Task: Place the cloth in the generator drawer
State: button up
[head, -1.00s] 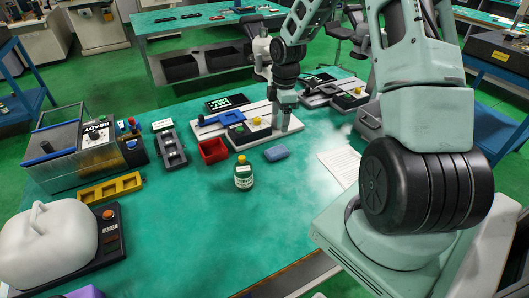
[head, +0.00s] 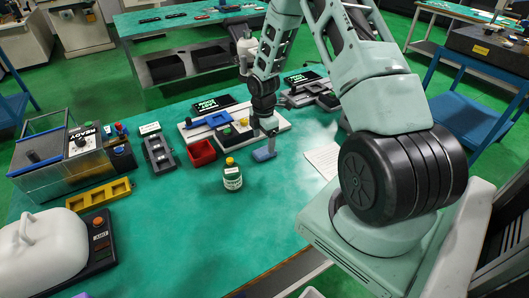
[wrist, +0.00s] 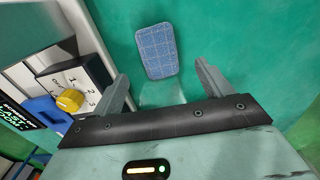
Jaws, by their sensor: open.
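The cloth is a small blue checked pad (wrist: 156,50) lying flat on the green table. In the head view the cloth (head: 263,155) lies right of the green bottle, partly covered by my gripper. My gripper (wrist: 163,85) is open and empty above the table. In the wrist view the cloth lies between and beyond its fingers, apart from them. In the head view my gripper (head: 269,140) points down at the cloth. I cannot make out a generator drawer for certain; a grey unit with a yellow knob (wrist: 69,100) is left of the fingers in the wrist view.
A green bottle with a yellow cap (head: 232,175) and a red bin (head: 201,153) stand left of the cloth. A paper sheet (head: 322,159) lies to the right. White-based units with knobs stand behind. The table front is clear.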

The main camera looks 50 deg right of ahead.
aim_at(264, 150)
jog(key=shift+d+f+p, duration=0.2)
jog(key=shift+f+p, duration=0.7)
jog(key=shift+f, duration=1.75)
jog(key=c, duration=1.1)
jog(key=shift+c, duration=0.2)
